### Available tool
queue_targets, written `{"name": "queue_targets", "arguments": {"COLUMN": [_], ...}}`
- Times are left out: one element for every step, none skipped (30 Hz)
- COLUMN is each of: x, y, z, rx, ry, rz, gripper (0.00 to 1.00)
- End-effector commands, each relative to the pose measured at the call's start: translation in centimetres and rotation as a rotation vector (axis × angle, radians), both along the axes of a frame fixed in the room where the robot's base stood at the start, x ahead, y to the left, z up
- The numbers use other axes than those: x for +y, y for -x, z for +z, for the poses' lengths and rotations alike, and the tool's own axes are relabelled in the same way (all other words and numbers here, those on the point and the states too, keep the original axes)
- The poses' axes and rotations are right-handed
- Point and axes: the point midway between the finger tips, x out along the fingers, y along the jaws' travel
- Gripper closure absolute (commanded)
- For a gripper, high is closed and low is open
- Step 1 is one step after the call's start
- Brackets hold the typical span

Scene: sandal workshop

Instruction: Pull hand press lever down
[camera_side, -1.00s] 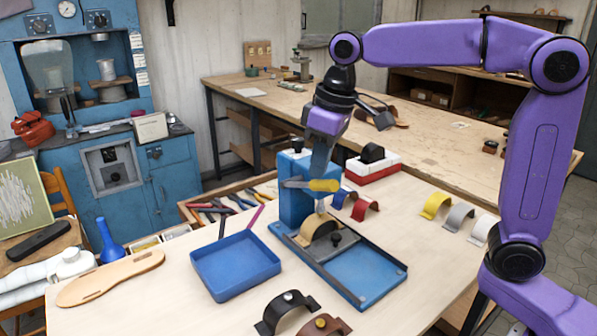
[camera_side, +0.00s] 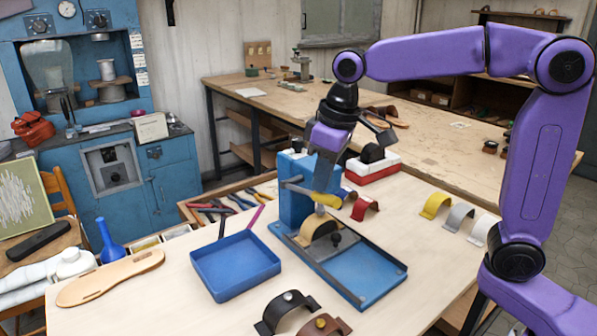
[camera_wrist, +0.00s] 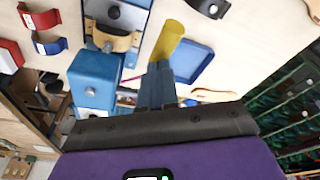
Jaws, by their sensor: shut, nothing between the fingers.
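The blue hand press (camera_side: 292,205) stands on its base plate near the middle of the table. Its lever slants down to the right, ending in a yellow handle (camera_side: 326,199). A tan strap (camera_side: 321,233) sits on a form under the press. My gripper (camera_side: 321,187) is shut and empty, pointing down, with its tips at the handle from above. They appear to touch it. In the wrist view the yellow handle (camera_wrist: 168,40) lies just beyond the finger ends, and the blue press (camera_wrist: 96,78) is to the left.
A blue tray (camera_side: 236,268) lies left of the press. Yellow, grey and white straps (camera_side: 461,217) are at the right. Dark straps (camera_side: 287,308) lie in front. A wooden sole (camera_side: 110,277) is at left.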

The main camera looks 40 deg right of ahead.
Motion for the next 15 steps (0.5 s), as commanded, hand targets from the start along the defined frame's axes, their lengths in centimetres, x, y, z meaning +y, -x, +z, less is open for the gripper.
{"name": "queue_targets", "arguments": {"x": [0.0,0.0,0.0,0.0,0.0,0.0,0.0,0.0,0.0,0.0,0.0,0.0,0.0,0.0,0.0], "y": [0.1,0.1,0.2,0.2,0.3,0.3,0.3,0.3,0.4,0.4,0.4,0.3,0.3,0.3,0.3], "z": [-0.4,-0.6,-0.9,-1.1,-1.3,-1.5,-1.7,-1.8,-1.9,-1.9,-1.9,-1.9,-1.9,-1.9,-1.9], "rx": [0.003,0.003,0.003,0.003,0.003,0.003,0.003,0.003,0.002,0.002,0.002,0.002,0.002,0.002,0.002], "ry": [0.001,0.002,0.002,0.001,0.002,0.002,0.001,0.001,0.001,0.001,0.001,0.001,0.001,0.001,0.001], "rz": [0.0,0.0,0.0,0.0,0.0,0.0,0.0,0.0,0.0,0.0,0.0,0.0,0.0,0.0,0.0], "gripper": [1.0,1.0,1.0,1.0,1.0,1.0,1.0,1.0,1.0,1.0,1.0,1.0,1.0,1.0,1.0]}}
